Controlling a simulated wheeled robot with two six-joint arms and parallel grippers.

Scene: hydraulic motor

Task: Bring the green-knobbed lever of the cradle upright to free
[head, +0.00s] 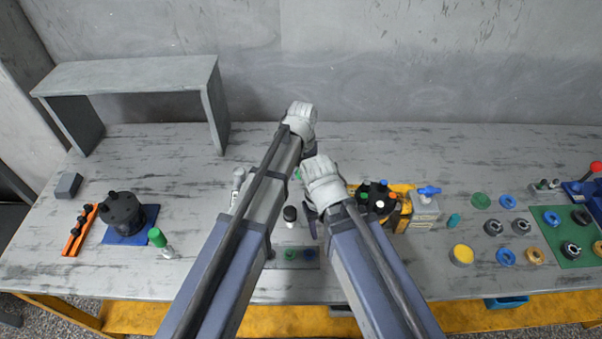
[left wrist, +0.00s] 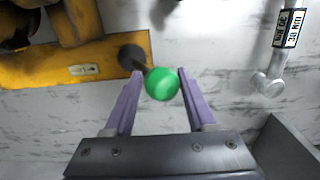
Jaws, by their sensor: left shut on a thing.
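The green knob (left wrist: 162,84) of the lever sits between the fingers of my left gripper (left wrist: 158,75) in the left wrist view, which is shut on it. A short dark rod joins the knob to a dark round pivot (left wrist: 132,57) at the edge of the yellow cradle (left wrist: 60,66). The lever's exact tilt is hard to tell. In the head view, the yellow cradle (head: 402,188) holds a dark motor (head: 375,192) with coloured caps, and my arms partly cover it.
A grey raised shelf (head: 135,75) stands at the back left. A dark motor (head: 121,212) on a blue plate and a green-capped bottle (head: 157,238) are at left. A white block with a blue valve (head: 428,191) and several rings lie right of the cradle.

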